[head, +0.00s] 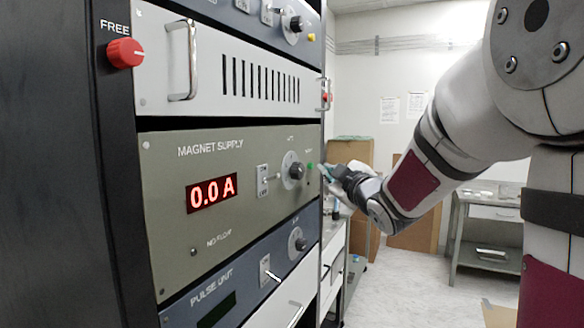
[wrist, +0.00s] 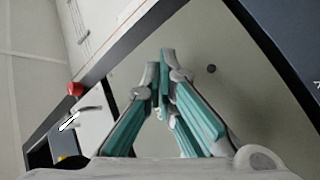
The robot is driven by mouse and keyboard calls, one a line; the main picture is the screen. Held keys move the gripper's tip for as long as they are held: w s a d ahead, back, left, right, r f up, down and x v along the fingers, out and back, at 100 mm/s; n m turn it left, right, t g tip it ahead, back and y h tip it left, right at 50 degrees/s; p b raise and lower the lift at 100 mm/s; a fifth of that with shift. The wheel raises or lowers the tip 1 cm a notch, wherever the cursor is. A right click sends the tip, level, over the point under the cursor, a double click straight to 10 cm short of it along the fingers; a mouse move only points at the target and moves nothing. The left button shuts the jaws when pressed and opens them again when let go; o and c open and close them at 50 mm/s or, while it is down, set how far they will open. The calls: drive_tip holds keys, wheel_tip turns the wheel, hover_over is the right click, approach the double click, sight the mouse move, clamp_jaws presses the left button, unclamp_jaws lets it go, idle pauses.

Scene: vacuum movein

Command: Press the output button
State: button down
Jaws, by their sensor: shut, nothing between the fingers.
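The magnet supply panel (head: 225,215) is olive-grey with a red display reading 0.0 A. A small green button (head: 310,166) sits at its right edge, right of the black knob (head: 293,171); the label above it is too small to read. My gripper (head: 324,170) is shut and empty, with its fingertips just right of the green button. I cannot tell whether they touch it. In the wrist view the teal fingers of my gripper (wrist: 163,62) come together at the tips in front of a grey panel (wrist: 240,105). No green button shows there.
A toggle switch (head: 263,180) stands left of the knob. The pulse unit (head: 240,283) is below and a vented panel (head: 235,70) with a metal handle (head: 183,60) above. A red FREE knob (head: 125,53) is at upper left. Cardboard boxes (head: 352,151) and a bench (head: 490,212) stand behind.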

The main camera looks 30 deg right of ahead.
idle(0.3)
drive_tip(key=shift+w+a+b, duration=0.25)
drive_tip(key=shift+w+b, duration=0.1)
drive_tip(key=shift+w, duration=0.05)
drive_tip(key=shift+w+a, duration=0.1)
drive_tip(key=shift+a, duration=0.05)
idle(0.5)
drive_tip(key=shift+s+d, duration=0.45)
drive_tip(key=shift+s, duration=0.1)
drive_tip(key=s+d+p, duration=0.1)
drive_tip(key=s, duration=0.1)
drive_tip(key=s+d+p, duration=0.2)
drive_tip(key=shift+s+d, duration=0.3)
drive_tip(key=shift+s, duration=0.05)
idle(0.4)
idle(0.6)
